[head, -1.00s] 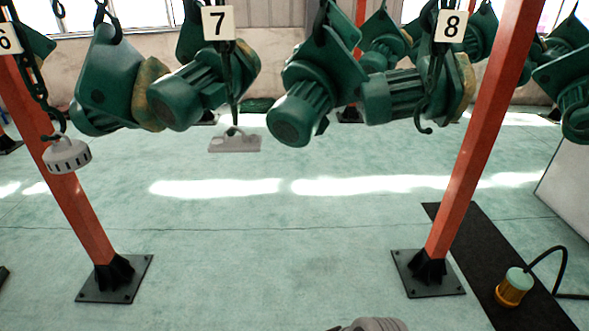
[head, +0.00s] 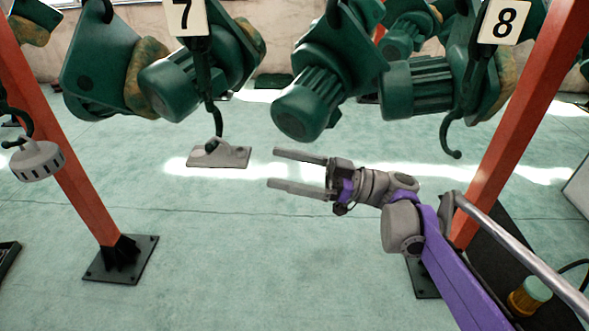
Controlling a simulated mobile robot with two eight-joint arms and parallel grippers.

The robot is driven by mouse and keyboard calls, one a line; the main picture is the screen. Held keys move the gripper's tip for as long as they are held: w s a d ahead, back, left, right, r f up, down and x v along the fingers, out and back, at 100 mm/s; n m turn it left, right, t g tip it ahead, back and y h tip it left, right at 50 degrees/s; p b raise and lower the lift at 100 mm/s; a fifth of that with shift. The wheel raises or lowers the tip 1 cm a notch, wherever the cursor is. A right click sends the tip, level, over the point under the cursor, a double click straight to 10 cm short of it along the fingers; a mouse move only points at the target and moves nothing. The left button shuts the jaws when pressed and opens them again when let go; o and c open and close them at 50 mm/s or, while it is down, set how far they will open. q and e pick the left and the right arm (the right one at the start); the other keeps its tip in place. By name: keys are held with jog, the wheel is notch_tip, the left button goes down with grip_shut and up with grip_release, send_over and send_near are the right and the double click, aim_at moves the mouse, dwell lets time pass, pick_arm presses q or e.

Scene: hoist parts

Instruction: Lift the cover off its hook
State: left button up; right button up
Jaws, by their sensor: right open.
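A flat light-grey plate-like cover (head: 232,156) with a raised loop on top hangs from the dark hook (head: 213,112) under sign 7. A round grey slotted cap (head: 38,161) hangs from another hook under the far left side; I cannot tell for sure which of the two is the cover meant. My right gripper (head: 273,168) is open and empty, its two fingers pointing left towards the flat cover, a short gap to the right of it in the picture. The empty hook (head: 451,140) under sign 8 is to its upper right. My left gripper is not in view.
Large green hoist motors (head: 305,100) hang along the top. Orange posts (head: 65,175) stand left and right on black foot plates. The green floor between the posts is clear.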

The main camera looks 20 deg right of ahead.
aim_at(237, 155)
jog(key=shift+x, duration=4.6)
jog(key=shift+w+d, duration=0.1)
grip_shut()
